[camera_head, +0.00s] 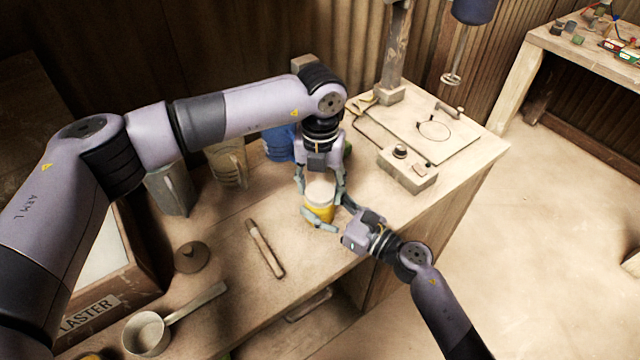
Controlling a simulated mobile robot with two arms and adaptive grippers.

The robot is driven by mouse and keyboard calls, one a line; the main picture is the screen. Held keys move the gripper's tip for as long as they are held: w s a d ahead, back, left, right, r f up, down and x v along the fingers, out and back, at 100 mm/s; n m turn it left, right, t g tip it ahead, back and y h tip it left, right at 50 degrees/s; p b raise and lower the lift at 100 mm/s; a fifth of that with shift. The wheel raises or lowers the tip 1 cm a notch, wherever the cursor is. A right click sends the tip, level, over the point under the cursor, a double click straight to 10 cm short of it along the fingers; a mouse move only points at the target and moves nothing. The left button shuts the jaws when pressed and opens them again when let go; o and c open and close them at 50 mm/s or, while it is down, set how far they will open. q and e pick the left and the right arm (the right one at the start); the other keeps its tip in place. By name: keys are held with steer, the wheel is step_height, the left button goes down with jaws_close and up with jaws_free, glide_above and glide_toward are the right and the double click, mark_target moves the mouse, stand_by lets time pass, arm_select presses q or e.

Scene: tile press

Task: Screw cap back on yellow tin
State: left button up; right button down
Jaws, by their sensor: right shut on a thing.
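The yellow tin (319,213) stands on the workbench near its front edge, with a pale cap-like top (320,188) on its upper end. Whether that top is fully seated cannot be told. My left gripper (320,189) points down over the tin, its fingers spread on either side of the pale top. My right gripper (331,214) reaches in from the lower right and is shut on the yellow body. The fingers hide parts of the tin.
A wooden-handled tool (265,248), a brown round lid-like piece (192,257) and a metal ladle (150,332) lie to the left. Jugs (228,162) stand behind. A press board (430,130) and small control box (408,170) are at right.

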arm_select(q)
steer(key=c, duration=0.7)
steer(key=m, duration=0.6)
steer(key=shift+m, duration=0.4)
steer(key=m, duration=0.7)
steer(key=shift+m, duration=0.4)
steer(key=o, duration=1.4)
steer(key=shift+c, duration=0.2)
step_height(320, 180, up, 12)
